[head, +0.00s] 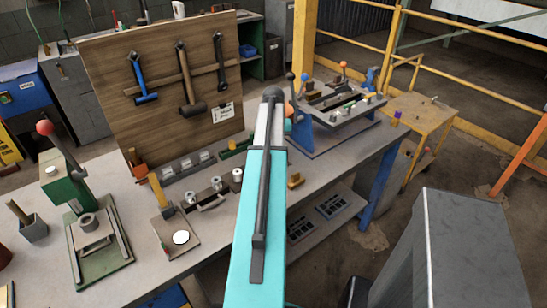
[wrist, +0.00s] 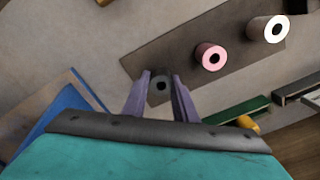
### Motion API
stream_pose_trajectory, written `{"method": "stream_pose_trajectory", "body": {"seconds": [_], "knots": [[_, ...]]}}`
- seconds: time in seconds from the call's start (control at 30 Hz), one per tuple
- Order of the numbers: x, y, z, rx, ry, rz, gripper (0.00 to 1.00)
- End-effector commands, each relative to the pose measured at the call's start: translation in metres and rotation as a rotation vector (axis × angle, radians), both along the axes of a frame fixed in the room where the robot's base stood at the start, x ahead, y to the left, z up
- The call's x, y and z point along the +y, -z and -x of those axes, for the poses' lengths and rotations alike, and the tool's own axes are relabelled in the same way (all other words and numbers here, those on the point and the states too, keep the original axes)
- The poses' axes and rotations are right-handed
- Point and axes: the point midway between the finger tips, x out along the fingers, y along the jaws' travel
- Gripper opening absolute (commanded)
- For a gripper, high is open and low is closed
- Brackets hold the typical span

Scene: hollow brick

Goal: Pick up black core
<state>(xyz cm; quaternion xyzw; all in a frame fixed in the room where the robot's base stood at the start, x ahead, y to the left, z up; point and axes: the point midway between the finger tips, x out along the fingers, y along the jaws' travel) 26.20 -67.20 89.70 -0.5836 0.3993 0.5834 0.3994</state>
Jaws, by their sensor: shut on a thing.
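The black core (wrist: 161,87) is a short dark cylinder with a hole in its end. It shows in the wrist view between the two purple-grey fingers of my gripper (wrist: 160,77). The gripper is shut on it, one finger on each side. The core overlaps the lower left part of a dark plate (wrist: 188,77); I cannot tell whether it touches the plate. In the head view my arm hides the gripper and the core.
A pink core (wrist: 211,57) and a white core (wrist: 269,29) stand on the plate beside the black one. A green bar (wrist: 237,110) and a blue part (wrist: 75,108) lie near the gripper. In the head view, a tool board (head: 105,75) stands behind the bench.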

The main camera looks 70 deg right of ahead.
Motion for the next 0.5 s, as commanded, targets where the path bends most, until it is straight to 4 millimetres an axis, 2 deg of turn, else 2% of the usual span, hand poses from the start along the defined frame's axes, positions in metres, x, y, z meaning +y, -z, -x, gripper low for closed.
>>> {"method": "stream_pose_trajectory", "body": {"seconds": [0.27, 0.5], "knots": [[-0.001, -0.005, 0.0, 0.0, 0.0, 0.001, 0.03], [-0.001, -0.023, 0.0, -0.001, 0.0, 0.002, 0.03]]}}
